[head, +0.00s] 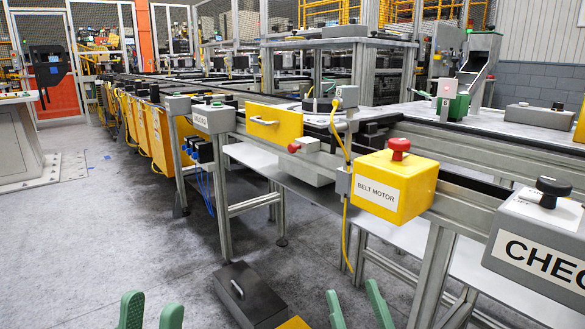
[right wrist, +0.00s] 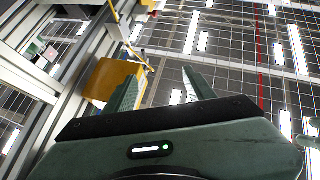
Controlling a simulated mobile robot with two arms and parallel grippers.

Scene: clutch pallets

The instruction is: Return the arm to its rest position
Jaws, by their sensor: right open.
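My left gripper (head: 151,308) shows at the bottom edge of the head view as two green fingertips with a gap between them. It is open and nothing shows between them. My right gripper (head: 354,300) shows at the bottom edge, right of centre, with its two green fingers apart. In the right wrist view the fingers of my right gripper (right wrist: 161,78) are spread, with no object between them. Both grippers are in front of the conveyor line, apart from it. Most of both arms is out of view.
The yellow belt motor box (head: 395,187) with a red button is on the conveyor frame. A grey box (head: 540,240) with a black knob is at the right. A dark box (head: 250,295) lies on the floor near the conveyor legs. Open floor (head: 110,230) spreads at the left.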

